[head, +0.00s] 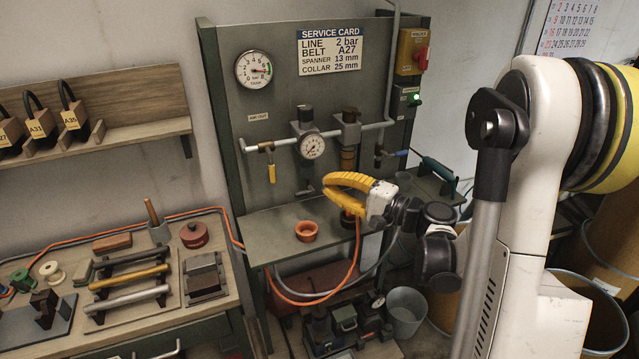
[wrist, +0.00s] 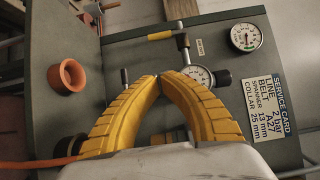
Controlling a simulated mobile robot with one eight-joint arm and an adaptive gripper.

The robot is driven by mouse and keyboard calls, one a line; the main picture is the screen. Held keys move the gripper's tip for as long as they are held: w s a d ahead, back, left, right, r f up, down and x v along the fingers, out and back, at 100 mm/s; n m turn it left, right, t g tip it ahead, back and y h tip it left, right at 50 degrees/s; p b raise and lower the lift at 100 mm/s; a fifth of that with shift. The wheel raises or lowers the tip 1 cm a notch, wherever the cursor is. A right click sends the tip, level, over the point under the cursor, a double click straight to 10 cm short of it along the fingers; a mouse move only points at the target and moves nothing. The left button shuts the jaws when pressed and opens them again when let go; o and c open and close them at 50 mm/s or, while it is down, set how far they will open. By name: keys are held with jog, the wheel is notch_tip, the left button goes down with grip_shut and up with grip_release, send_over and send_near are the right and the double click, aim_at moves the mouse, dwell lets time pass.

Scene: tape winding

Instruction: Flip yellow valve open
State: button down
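The yellow valve handle (head: 272,173) hangs straight down from a brass valve on the pipe at the left of the grey-green panel. In the turned wrist view the yellow handle (wrist: 160,35) lies sideways near the top, beyond my fingertips. My gripper (head: 326,187) has curved yellow fingers whose tips meet with nothing between them. It is in front of the panel, right of and slightly lower than the handle, apart from it. In the wrist view the fingertips (wrist: 158,78) point toward the pipe, with the handle clear of them.
A pressure gauge (head: 311,146) sits on the pipe right of the valve, and a larger gauge (head: 254,69) is above. An orange cup (head: 306,231) stands on the shelf below. A blue-handled valve (head: 394,153) is at right. An orange hose (head: 318,302) loops under the shelf.

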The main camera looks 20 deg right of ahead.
aim_at(270, 166)
jog(key=w+a+b, duration=0.2)
jog(key=w+a, duration=0.5)
jog(key=a, duration=0.1)
jog(key=shift+w+a, duration=0.2)
jog(key=shift+f, duration=0.1)
